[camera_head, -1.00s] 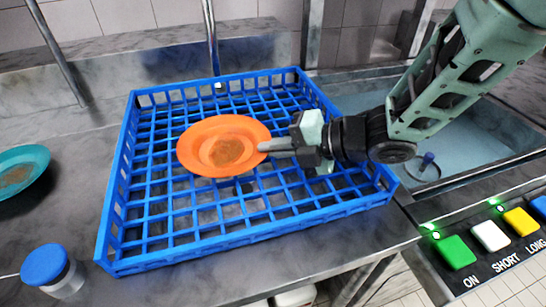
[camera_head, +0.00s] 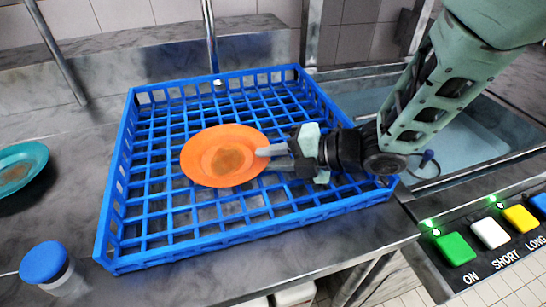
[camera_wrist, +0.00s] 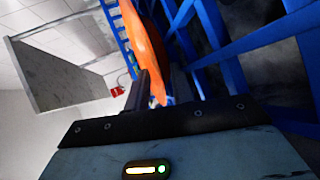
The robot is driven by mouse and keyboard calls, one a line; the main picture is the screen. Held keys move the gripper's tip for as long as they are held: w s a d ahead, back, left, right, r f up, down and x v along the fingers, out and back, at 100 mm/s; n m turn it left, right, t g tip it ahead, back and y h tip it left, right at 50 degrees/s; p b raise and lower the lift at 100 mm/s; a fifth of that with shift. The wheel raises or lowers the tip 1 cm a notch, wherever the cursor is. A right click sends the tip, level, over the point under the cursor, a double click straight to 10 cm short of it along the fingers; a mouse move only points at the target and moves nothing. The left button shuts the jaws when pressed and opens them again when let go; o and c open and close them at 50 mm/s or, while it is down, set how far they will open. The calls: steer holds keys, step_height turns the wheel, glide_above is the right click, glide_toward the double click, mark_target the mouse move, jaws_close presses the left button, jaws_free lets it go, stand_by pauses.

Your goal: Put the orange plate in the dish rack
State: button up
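The orange plate (camera_head: 202,168), with a brown smear in its middle, is low within the walls of the blue dish rack (camera_head: 185,238). It looks nearly flat in the head view; how it bears on the grid is hidden. My gripper (camera_head: 265,158) is at the plate's right rim, its fingers spread a little apart. In the wrist view, the orange plate (camera_wrist: 152,50) reaches edge-on between the fingers of my gripper (camera_wrist: 162,90). A gap shows on the right finger's side.
A teal plate (camera_head: 18,172) lies on the counter at the left. A blue-capped jar (camera_head: 45,265) stands at the front left. A water-filled sink (camera_head: 465,135) and a panel with green (camera_head: 455,248), white and yellow buttons are at the right.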

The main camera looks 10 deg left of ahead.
steer(key=shift+r, duration=0.2)
steer(key=b+v, duration=0.1)
steer(key=v, duration=1.1)
steer(key=shift+s, duration=0.1)
